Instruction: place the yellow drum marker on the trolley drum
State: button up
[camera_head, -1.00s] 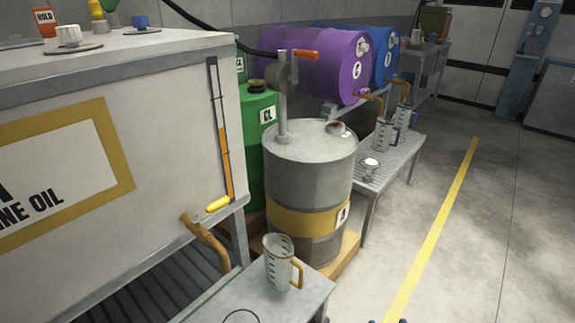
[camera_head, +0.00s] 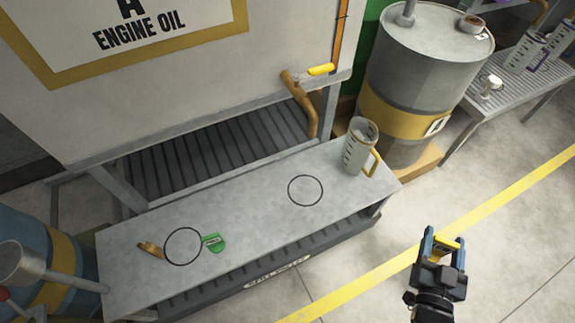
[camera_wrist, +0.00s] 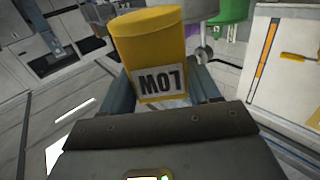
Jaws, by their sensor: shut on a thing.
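My gripper (camera_head: 441,243) is over the floor at the lower right of the head view, shut on the yellow drum marker (camera_head: 443,248). In the wrist view the marker (camera_wrist: 152,45) is a yellow block with a rounded top and a white label that reads LOW upside down. It sits between the fingers, apart from any drum. A grey drum with a yellow band (camera_head: 415,65) stands on a wooden base at the upper right. A blue drum with a yellow band (camera_head: 62,262) is partly cut off at the lower left. I cannot tell which drum is on a trolley.
A grey bench (camera_head: 255,215) holds a measuring jug (camera_head: 358,147), a green tag (camera_head: 214,243) and a small brown item (camera_head: 150,249). The white engine oil tank (camera_head: 270,80) stands behind it. A slatted bench (camera_head: 535,85) is at the right. Floor at the right is clear.

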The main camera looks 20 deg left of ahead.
jog(key=s+a+f+n+g+y+b, duration=0.1)
jog(key=a+f+n+g+y+b, duration=0.1)
jog(key=a, duration=0.8)
jog(key=s+a+f+n+g+y+b, duration=0.2)
jog(key=a+f+n+y+b, duration=0.2)
jog(key=a, duration=0.7)
jog(key=s+a+f+n+g+y+b, duration=0.2)
jog(key=a+y+b, duration=0.4)
jog(key=a, duration=0.4)
jog(key=shift+a+f+n+y, duration=0.25)
jog(key=shift+f+n+y, duration=0.15)
jog(key=shift+n+y, duration=0.35)
jog(key=shift+f+b, duration=0.1)
jog(key=shift+b, duration=0.2)
jog(key=a+f+b, duration=0.7)
jog(key=a+b, duration=0.4)
jog(key=b, duration=0.2)
jog(key=shift+a, duration=0.35)
jog(key=shift+f+b, duration=1.7)
jog(key=shift+b, duration=0.2)
jog(key=shift+f, duration=0.15)
